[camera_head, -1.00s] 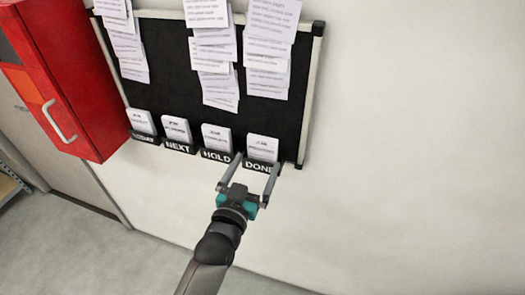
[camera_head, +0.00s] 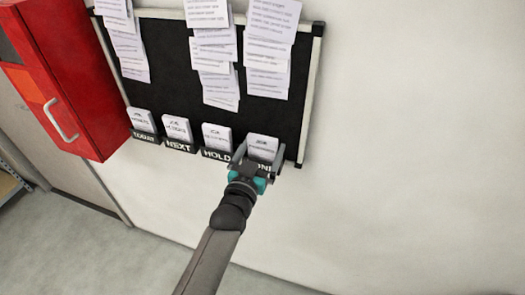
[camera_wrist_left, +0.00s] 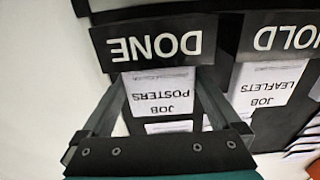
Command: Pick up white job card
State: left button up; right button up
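A white job card reading "JOB POSTERS" (camera_head: 262,146) stands in the black holder labelled DONE, the rightmost along the bottom of the board. The card and the DONE holder (camera_wrist_left: 152,43) show upside down in the left wrist view. My left gripper (camera_head: 259,155) is at this holder, with its fingers spread to either side of the card. It is open and holds nothing. In the head view the gripper hides part of the DONE label. My right gripper is in neither view.
More white cards stand in the holders TODAY (camera_head: 144,136), NEXT (camera_head: 180,146) and HOLD (camera_head: 216,154). Paper sheets (camera_head: 268,55) hang on the black board (camera_head: 172,75) above. A red cabinet (camera_head: 70,80) is at left. The wall at right is bare.

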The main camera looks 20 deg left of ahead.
pick_arm(q)
jog(key=c, duration=0.9)
jog(key=shift+r, duration=0.15)
